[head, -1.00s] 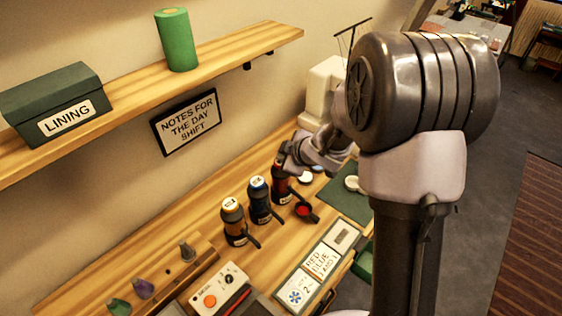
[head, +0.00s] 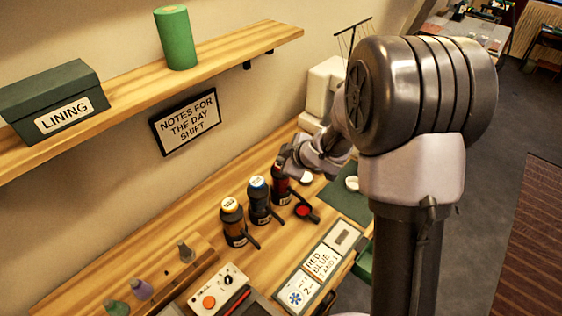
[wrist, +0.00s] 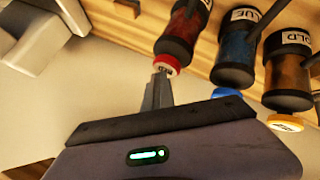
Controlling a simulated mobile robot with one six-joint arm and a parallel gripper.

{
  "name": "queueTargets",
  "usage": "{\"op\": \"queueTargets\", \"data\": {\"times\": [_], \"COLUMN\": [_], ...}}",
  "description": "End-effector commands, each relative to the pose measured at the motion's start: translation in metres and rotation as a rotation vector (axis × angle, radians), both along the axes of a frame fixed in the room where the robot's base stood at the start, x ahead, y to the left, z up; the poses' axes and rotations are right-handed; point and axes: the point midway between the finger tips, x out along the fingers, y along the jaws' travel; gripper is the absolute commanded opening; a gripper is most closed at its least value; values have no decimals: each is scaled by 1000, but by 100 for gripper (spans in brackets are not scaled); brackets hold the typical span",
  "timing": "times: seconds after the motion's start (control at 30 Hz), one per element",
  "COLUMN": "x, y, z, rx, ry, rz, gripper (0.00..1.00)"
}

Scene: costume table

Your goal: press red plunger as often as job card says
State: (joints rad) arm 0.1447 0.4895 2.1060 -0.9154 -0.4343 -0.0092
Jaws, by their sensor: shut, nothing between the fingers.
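The red dispenser (head: 279,191) is the rightmost of three bottles on the table. Its red plunger cap (wrist: 167,62) shows in the wrist view; my gripper hides it in the head view. My gripper (wrist: 161,76) is shut and empty, its tips over the edge of the red cap; I cannot tell whether they touch it. The blue dispenser (head: 259,203) and gold dispenser (head: 233,222) stand to the left. A framed card holder (head: 334,259) lies in front, with a card reading "RED BLUE AND" (head: 320,263) and one with a blue star and a "2" (head: 297,293).
A red-filled small cup (head: 303,211) sits under the red spout. A switch box (head: 217,295) stands at front left. A shelf (head: 130,92) hangs above the table.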

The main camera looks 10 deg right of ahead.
Motion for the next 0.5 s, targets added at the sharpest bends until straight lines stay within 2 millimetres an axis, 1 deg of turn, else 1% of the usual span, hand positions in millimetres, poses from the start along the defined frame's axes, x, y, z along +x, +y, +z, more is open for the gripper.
{"op": "queueTargets", "data": {"times": [0.3,0.5], "x": [-1,0], "y": [0,0], "z": [-1,9], "rx": [0,0], "ry": [2,2], "rz": [-1,-1], "gripper": [0,0]}}
